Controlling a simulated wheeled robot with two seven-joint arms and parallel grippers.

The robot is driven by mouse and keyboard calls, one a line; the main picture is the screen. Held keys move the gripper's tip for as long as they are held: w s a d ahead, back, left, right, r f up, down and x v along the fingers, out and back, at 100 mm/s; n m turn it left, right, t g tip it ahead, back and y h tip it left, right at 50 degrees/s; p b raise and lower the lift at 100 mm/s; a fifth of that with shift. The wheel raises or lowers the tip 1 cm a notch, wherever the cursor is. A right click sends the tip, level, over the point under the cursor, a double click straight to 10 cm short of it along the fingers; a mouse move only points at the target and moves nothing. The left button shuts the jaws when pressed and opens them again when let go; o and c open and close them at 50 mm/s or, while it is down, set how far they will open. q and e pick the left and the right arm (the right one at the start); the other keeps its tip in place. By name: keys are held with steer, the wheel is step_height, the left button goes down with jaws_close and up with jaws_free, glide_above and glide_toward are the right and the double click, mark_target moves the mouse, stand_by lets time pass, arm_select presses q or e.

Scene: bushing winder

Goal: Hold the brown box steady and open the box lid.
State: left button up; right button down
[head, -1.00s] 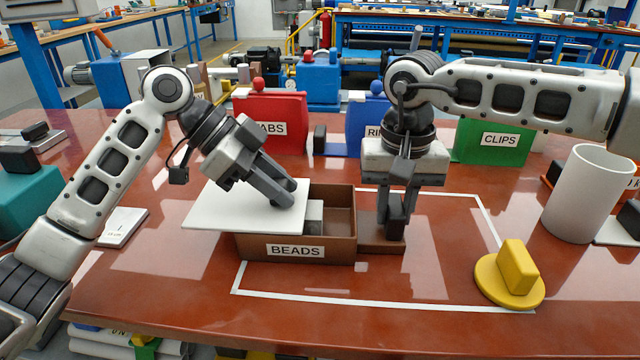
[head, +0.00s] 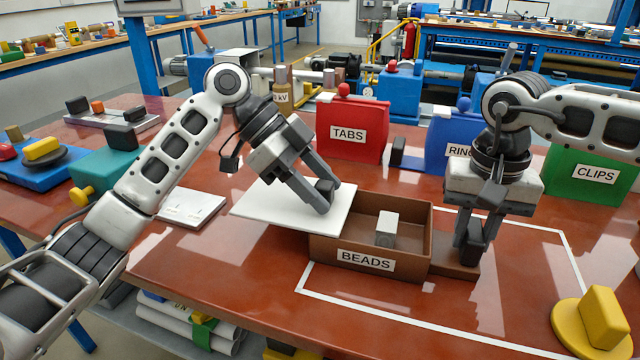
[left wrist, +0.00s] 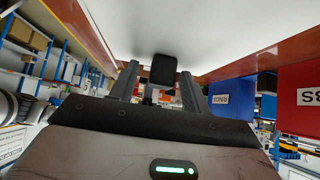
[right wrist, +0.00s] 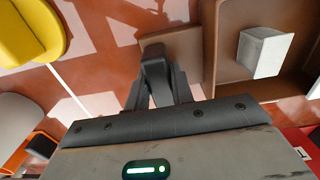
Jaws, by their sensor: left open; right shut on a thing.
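The brown box (head: 330,247), labelled BEADS, sits on the table with most of its inside showing. Its white lid (head: 262,206) lies to the left, still overlapping the box's left end; whether it touches the rim I cannot tell. My left gripper (head: 326,200) is open, its fingers on either side of the lid's dark knob (left wrist: 163,70), with gaps showing in the left wrist view. My right gripper (head: 468,248) is shut on the dark upright grip (right wrist: 154,68) of the brown ledge (head: 455,268) at the box's right side. A pale block (head: 386,229) stands inside the box.
Red TABS (head: 350,132), blue RINGS (head: 440,150) and green CLIPS (head: 590,175) containers stand behind. A yellow knobbed disc (head: 592,325) is at front right. A white plate (head: 190,208) lies left of the lid. White tape marks the table around the box.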

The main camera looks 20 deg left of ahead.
arm_select(q)
steer(key=v, duration=1.2)
arm_select(e)
steer(key=shift+a, duration=0.1)
steer(key=c, duration=1.1)
jaws_free()
steer(key=shift+r, duration=0.1)
